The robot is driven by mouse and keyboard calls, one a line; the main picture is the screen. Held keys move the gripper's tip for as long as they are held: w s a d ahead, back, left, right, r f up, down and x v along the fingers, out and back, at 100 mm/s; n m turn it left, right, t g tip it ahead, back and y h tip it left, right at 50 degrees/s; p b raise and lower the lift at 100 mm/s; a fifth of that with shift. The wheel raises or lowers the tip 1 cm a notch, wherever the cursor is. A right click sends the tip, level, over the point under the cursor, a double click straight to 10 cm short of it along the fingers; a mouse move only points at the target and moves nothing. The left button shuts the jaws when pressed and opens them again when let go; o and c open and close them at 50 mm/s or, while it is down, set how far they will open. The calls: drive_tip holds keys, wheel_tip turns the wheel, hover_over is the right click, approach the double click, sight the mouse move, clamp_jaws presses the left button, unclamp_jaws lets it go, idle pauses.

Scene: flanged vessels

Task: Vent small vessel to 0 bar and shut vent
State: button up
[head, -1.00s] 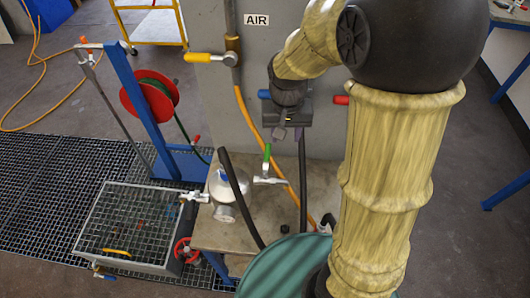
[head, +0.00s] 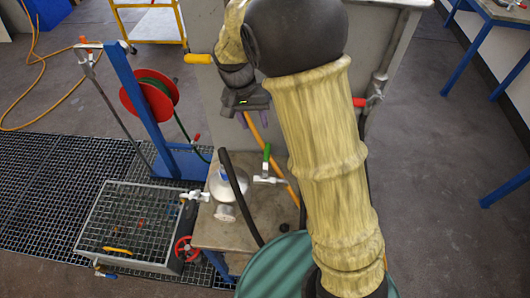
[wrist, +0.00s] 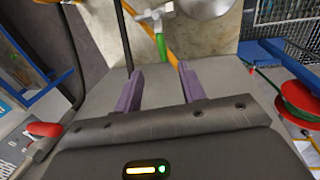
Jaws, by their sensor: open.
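The small vessel (head: 222,186) is a silvery body on a low bench, left of centre in the head view. Its rounded side shows at the top of the wrist view (wrist: 207,7). A valve with an upright green handle (head: 266,158) sits at its right; this handle also shows in the wrist view (wrist: 161,46). A pale-handled valve (head: 190,196) sits at its left, over the grated tray. My gripper (head: 243,120) is open and empty, in the air above the bench and apart from the valves. Its two purple fingers (wrist: 160,70) point toward the green-handle side. No gauge reading is legible.
A grey panel with a yellow handle (head: 198,58) and red handle (head: 360,102) stands behind. A teal drum (head: 265,272) is in front, partly behind my arm. A red hose reel (head: 150,100), grated tray (head: 85,225) and red handwheel (head: 185,249) lie left.

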sight(266, 156)
drive_tip(key=d+f+p, duration=0.1)
drive_tip(key=f, duration=0.4)
drive_tip(key=d+f+p, duration=0.1)
drive_tip(key=f, duration=0.4)
drive_tip(key=d+f+p, duration=0.1)
drive_tip(key=f, duration=0.4)
drive_tip(key=shift+s+f, duration=0.1)
drive_tip(key=shift+s, duration=0.2)
clamp_jaws()
